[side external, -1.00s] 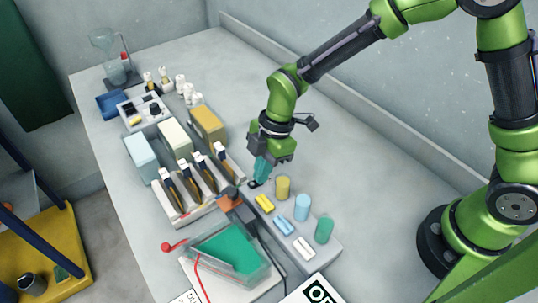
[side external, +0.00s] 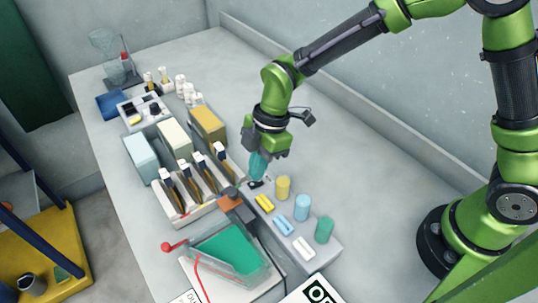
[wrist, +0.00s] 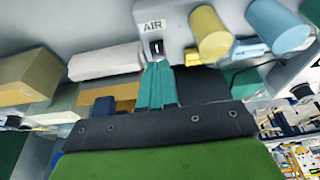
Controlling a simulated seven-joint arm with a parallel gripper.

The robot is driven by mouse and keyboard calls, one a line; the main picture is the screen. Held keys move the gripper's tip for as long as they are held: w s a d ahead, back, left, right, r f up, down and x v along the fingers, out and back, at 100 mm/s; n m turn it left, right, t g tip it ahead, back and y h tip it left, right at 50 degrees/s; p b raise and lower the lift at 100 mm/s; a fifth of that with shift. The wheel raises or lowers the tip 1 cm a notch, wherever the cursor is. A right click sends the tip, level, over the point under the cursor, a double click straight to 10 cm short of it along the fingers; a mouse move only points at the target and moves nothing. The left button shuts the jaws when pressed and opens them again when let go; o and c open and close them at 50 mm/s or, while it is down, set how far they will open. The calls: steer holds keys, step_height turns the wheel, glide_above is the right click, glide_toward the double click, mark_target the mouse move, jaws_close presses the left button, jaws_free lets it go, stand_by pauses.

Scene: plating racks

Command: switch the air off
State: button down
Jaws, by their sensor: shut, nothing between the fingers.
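The air switch (wrist: 156,48) is a small dark rocker or lever under a white label reading AIR (wrist: 153,23) in the wrist view. In the side view it is a dark spot (side external: 256,184) at the far end of the grey control panel (side external: 320,243). My gripper (side external: 257,178) has teal fingers, shut and empty, pointing down at the switch. In the wrist view the fingertips (wrist: 158,66) sit right beside the switch. I cannot tell whether they touch it, nor which way the switch is set.
Yellow (side external: 283,187), blue (side external: 302,207) and green (side external: 324,230) cylinders stand on the panel beside small yellow, blue and white blocks. Left of my gripper is a rack (side external: 176,217) of dark plates with boxes behind. A tank of green liquid (side external: 230,250) stands in front. The bench to the right is clear.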

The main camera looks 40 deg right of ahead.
steer(key=d+v, duration=0.1)
steer(key=v, duration=1.1)
steer(key=shift+d, duration=0.4)
